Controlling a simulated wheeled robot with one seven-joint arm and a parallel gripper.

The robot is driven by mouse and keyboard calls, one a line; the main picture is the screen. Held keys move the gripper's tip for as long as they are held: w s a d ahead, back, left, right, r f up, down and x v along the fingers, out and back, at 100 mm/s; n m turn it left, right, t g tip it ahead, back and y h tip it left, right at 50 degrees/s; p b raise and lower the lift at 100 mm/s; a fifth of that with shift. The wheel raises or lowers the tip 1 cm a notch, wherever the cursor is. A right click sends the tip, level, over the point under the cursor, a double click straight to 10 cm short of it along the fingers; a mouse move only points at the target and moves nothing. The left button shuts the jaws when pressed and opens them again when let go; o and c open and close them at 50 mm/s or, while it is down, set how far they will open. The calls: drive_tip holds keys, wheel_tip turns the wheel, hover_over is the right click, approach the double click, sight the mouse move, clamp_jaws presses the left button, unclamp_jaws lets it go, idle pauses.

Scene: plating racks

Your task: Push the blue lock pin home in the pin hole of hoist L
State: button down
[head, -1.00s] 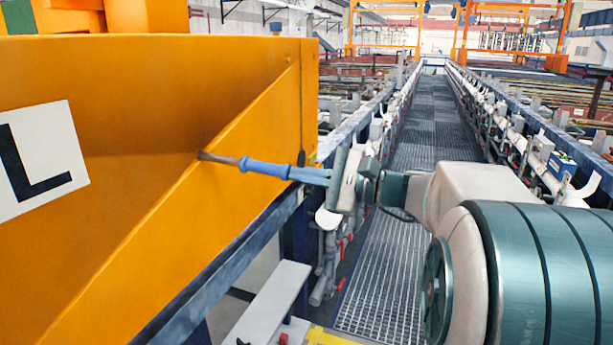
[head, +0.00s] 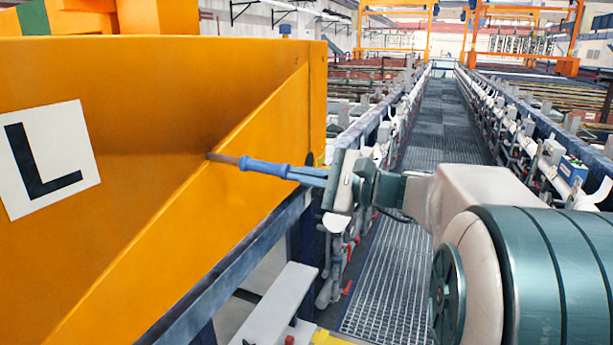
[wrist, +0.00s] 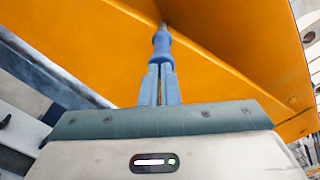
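The blue lock pin (head: 263,166) has a blue grip and a thin metallic shank, and lies almost level. My gripper (head: 298,172) is shut on the grip's near end. In the wrist view the pin (wrist: 161,43) points straight away from my gripper (wrist: 160,72). Hoist L (head: 150,90) is the big orange body at left, with a white plate (head: 84,127) marked L. The shank's far end meets the orange face near a slanting edge. The pin hole itself is hidden there; I cannot tell how deep the tip is. The blue grip stays clear of the face.
A dark blue rail (head: 240,265) runs beneath the hoist. A pale ledge (head: 283,300) stands below it. A grated walkway (head: 425,150) leads away between two long rows of tanks and fittings. Orange frames stand at the far end.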

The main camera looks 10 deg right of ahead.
sight(263, 169)
drive_tip(key=shift+b+x, duration=0.6)
drive_tip(key=shift+x, duration=3.65)
drive_tip(key=shift+s+d+f, duration=0.1)
